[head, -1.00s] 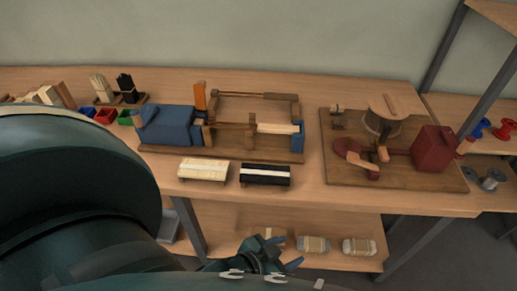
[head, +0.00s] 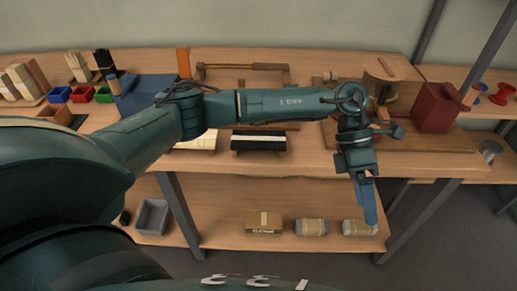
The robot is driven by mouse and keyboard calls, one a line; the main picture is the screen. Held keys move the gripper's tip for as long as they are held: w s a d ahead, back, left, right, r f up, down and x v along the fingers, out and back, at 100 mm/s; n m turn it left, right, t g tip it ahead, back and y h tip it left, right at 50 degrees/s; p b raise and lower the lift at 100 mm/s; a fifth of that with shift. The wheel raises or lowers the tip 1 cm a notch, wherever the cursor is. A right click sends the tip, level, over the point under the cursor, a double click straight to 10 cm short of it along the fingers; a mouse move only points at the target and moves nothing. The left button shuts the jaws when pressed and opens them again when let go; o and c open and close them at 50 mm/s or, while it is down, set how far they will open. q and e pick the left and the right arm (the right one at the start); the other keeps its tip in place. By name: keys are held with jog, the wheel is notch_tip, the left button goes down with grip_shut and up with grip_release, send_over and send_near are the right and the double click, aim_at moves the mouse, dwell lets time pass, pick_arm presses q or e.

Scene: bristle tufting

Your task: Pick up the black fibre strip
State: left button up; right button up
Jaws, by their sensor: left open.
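A black strip with a pale lengthwise band (head: 258,141) lies on a low stand at the front of the workbench, likely the black fibre strip. A cream strip (head: 196,142) lies to its left. My left arm stretches across the bench behind and above both. My left gripper (head: 367,203) hangs down to the right of the black strip, apart from it, in front of the bench edge. It is open and looks empty; its fingers overlap in this view. My right gripper is not in view.
Black tufts (head: 104,60) and coloured bins stand at left. The lower shelf holds a grey bin (head: 153,216) and wrapped bundles.

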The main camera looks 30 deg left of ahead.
pick_arm(q)
jog(key=w+a+r+t+y+b, duration=0.2)
jog(key=w+a+y, duration=0.45)
jog(key=a, duration=0.65)
jog(key=n+t+y+b, duration=0.1)
jog(key=n+y, duration=0.1)
jog(key=y, duration=0.2)
send_near(260, 136)
jog(key=x, duration=0.3)
jog(key=shift+d+b, duration=0.1)
jog(key=shift+b, duration=0.3)
jog(key=shift+m, duration=0.3)
jog(key=x, duration=0.5)
jog(key=shift+a+f, duration=0.3)
jog(key=shift+f, duration=0.05)
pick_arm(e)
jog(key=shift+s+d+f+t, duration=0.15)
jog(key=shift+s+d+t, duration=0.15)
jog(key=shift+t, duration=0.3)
pick_arm(q)
jog(key=shift+c, duration=0.4)
jog(key=c, duration=1)
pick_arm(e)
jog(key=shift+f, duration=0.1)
pick_arm(q)
jog(key=shift+r, duration=0.1)
